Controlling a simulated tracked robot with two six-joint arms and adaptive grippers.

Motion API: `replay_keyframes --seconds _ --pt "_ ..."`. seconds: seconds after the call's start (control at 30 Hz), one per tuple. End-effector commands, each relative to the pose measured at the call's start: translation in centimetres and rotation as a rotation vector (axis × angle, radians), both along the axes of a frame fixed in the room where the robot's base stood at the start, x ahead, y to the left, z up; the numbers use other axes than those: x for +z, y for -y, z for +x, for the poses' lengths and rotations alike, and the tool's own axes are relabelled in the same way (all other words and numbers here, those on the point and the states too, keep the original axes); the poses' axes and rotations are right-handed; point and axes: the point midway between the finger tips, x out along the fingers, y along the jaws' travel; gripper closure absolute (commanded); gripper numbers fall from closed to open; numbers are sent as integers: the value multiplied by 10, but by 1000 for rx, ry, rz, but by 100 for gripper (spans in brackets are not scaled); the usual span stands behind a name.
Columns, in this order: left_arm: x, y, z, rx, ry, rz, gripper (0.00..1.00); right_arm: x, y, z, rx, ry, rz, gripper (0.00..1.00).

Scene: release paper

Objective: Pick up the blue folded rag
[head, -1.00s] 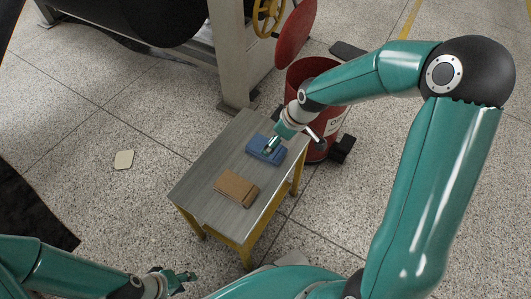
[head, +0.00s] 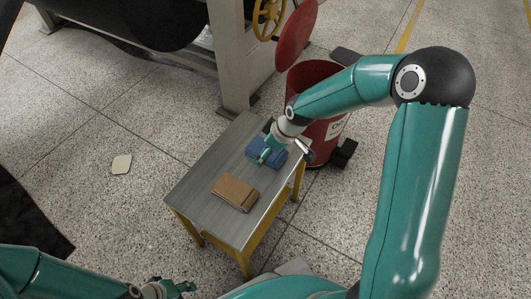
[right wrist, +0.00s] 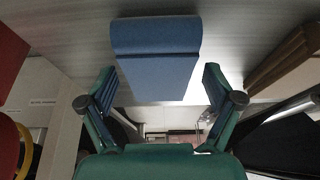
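The blue folded rag (head: 278,157) lies on the grey top of a small table (head: 190,190), near its right edge. In the head view my right gripper (head: 267,154) is right at the rag and hides part of it. In the right wrist view the rag (right wrist: 155,55) appears ahead of and between the two spread fingers of my right gripper (right wrist: 160,85). The fingers are open, with gaps between them and the rag. My left gripper (head: 178,288) is low at the bottom edge of the head view, away from the table; its fingers are too small to read.
A brown folded rag (head: 233,193) lies on the same table, nearer to me. It also shows at the right of the right wrist view (right wrist: 285,55). A red bin (head: 325,130) stands behind the table's right side. A grey machine post (head: 230,60) rises behind the table.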

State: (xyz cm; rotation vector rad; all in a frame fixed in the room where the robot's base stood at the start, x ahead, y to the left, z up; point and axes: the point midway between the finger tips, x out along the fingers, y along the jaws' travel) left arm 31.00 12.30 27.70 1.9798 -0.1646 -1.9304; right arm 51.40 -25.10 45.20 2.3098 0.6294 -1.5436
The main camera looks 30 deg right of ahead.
Motion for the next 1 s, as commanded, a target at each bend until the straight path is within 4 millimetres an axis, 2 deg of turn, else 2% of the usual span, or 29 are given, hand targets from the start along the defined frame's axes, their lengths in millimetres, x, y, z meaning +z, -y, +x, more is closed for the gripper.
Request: replay_keyframes --seconds 0.03,0.27,0.53,0.67,0.87,1.0 --pt "0 0 0 0 0 0 60 0 0 0 0 0 0 25" --pt "0 0 0 0 0 0 60 0 0 0 0 -1 -1 62" --pt "1 0 0 0 0 0 60 2 0 0 -1 0 0 62" --pt "6 0 0 0 0 0 60 13 1 0 0 0 -1 62" --pt "23 0 0 0 0 0 60 53 1 1 -1 5 0 62" --pt "38 0 0 0 0 0 60 91 0 1 0 5 -1 62"
